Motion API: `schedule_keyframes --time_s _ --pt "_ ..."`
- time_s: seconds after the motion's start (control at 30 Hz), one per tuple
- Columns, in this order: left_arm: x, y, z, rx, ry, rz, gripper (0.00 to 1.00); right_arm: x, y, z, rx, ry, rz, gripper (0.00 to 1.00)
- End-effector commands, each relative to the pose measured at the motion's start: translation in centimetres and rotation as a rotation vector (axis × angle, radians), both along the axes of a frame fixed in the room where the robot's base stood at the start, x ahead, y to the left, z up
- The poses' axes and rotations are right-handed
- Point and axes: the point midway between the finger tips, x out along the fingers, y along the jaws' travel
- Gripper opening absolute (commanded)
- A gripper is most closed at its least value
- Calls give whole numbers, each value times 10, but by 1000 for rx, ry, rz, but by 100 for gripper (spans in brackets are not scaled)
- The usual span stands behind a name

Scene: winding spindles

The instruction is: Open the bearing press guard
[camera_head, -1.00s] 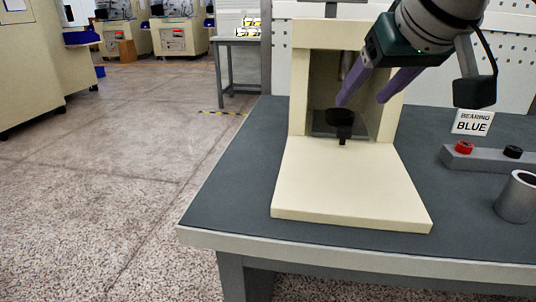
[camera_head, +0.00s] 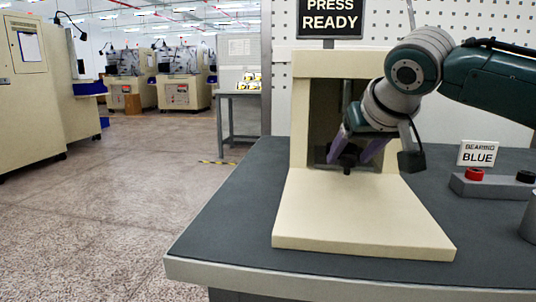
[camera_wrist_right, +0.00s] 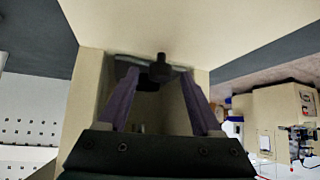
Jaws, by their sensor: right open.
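The bearing press is a cream housing (camera_head: 301,120) with an open-fronted bay, standing on the bench. A flat cream panel (camera_head: 360,215) lies in front of the bay; I cannot tell whether it is the guard or the base. A dark round-topped part (camera_head: 348,158) stands at the bay's mouth, and it also shows in the wrist view (camera_wrist_right: 160,68). My right gripper (camera_head: 349,156) is open, with its purple fingers pointing down on either side of this dark part. In the wrist view the spread fingers (camera_wrist_right: 158,78) flank it; contact is unclear. My left gripper is out of view.
A sign reading PRESS READY (camera_head: 331,18) hangs above the press. To its right are a BEARING BLUE label (camera_head: 479,154), a grey block (camera_head: 490,189) with red and black pieces, and a partly cut-off metal cylinder (camera_head: 530,220). The bench's left side (camera_head: 225,215) is clear.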

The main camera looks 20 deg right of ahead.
Motion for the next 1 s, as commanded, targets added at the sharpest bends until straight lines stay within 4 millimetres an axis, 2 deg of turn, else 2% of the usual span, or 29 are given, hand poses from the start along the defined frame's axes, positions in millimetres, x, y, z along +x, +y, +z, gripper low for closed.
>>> schedule_keyframes --time_s 0.27,0.87,1.0 --pt "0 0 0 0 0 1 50 2 0 -1 -1 -1 1 66" --pt "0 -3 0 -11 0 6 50 1 0 -1 -1 0 1 1" --pt "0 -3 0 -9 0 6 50 1 0 -1 -1 0 1 0"
